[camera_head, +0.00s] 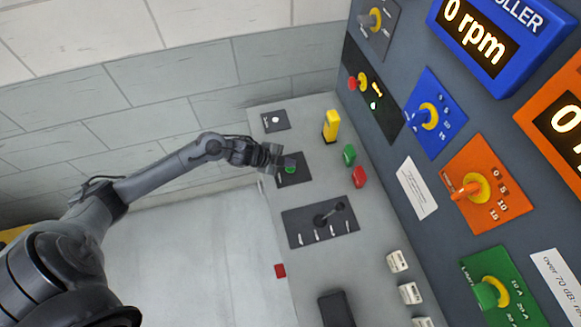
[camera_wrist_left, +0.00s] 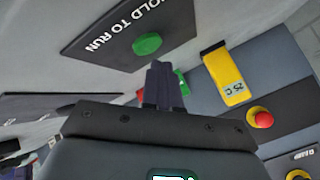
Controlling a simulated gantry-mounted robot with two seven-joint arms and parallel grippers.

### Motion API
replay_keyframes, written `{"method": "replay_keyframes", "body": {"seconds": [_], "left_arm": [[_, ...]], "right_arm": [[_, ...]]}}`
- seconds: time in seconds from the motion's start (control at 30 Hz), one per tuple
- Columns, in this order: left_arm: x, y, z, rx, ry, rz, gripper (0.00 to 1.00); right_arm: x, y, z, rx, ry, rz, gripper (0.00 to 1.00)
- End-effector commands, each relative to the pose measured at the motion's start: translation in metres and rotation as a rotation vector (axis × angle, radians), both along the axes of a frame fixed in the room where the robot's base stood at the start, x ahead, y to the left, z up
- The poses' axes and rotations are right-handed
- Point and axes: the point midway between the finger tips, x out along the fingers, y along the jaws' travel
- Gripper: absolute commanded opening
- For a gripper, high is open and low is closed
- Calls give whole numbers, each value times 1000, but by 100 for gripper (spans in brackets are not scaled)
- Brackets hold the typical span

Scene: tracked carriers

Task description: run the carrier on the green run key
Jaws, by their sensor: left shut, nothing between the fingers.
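The green run key (camera_head: 290,169) is a round green button on a dark plate on the grey desk. In the left wrist view the key (camera_wrist_left: 147,44) sits on its plate beside the words "HOLD TO RUN". My left gripper (camera_head: 284,161) is at this plate, and its fingers partly cover it in the head view. The left wrist view shows the gripper's fingers (camera_wrist_left: 163,70) shut together and empty, with their tips just beside the key's near edge. I cannot tell whether they touch it. No carrier can be made out. My right gripper is not in view.
A yellow meter (camera_head: 331,125), a green block (camera_head: 349,154) and a red block (camera_head: 360,177) stand right of the key. A lever plate (camera_head: 320,222) lies nearer. The upright panel carries several knobs and a blue display (camera_head: 475,40) reading 0 rpm.

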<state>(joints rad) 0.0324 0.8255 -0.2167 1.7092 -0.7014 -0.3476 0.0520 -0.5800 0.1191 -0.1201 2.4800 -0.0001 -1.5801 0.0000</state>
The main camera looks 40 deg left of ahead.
Motion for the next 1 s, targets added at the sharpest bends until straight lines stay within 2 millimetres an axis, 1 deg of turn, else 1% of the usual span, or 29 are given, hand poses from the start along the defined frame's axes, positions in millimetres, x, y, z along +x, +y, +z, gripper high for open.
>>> {"method": "replay_keyframes", "body": {"seconds": [0.43,1.0], "left_arm": [[0,0,-8,0,1,-1,0],[0,0,-10,0,0,0,0]], "right_arm": [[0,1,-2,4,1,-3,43],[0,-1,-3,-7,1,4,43]]}}
